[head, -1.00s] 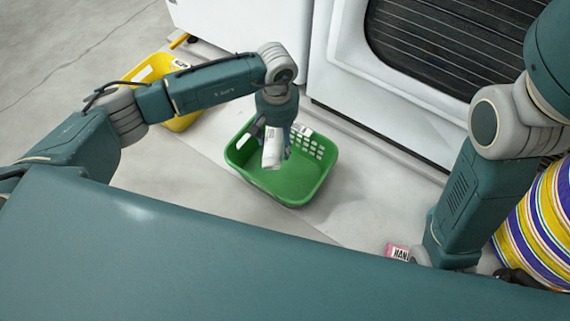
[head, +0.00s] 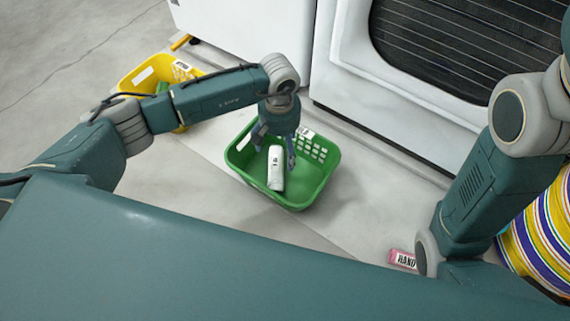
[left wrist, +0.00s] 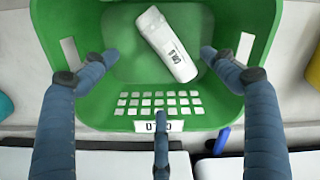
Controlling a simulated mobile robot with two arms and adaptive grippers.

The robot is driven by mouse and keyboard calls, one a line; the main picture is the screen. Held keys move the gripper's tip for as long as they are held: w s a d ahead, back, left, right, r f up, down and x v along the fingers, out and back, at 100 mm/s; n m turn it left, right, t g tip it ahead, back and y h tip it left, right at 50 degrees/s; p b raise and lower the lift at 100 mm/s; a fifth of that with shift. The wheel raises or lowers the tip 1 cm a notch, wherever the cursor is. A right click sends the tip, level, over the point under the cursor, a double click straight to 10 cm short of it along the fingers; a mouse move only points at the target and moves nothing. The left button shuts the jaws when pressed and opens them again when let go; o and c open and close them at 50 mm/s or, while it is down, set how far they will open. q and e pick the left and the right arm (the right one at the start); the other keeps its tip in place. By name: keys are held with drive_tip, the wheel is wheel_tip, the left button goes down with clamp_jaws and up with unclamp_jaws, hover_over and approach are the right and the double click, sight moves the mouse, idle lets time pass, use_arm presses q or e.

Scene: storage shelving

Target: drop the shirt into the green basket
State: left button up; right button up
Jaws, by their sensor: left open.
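The green basket (head: 318,183) stands on the floor in front of the white appliances. A white, roughly cylindrical item with dark print (head: 275,168) lies inside it, and it also shows in the left wrist view (left wrist: 165,45). I see nothing that is clearly a shirt; whether this white item is the shirt I cannot tell. My left gripper (head: 276,150) is open over the basket, fingers pointing down. My right gripper is hidden.
A yellow basket (head: 140,78) stands at the upper left, partly behind my left arm. White appliances (head: 345,75) stand behind the green basket. A pink item marked HAND (head: 402,259) lies near my right arm, beside a striped round thing (head: 540,235). The floor at left is clear.

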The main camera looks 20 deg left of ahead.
use_arm(q)
wheel_tip(320, 180, up, 12)
idle(0.6)
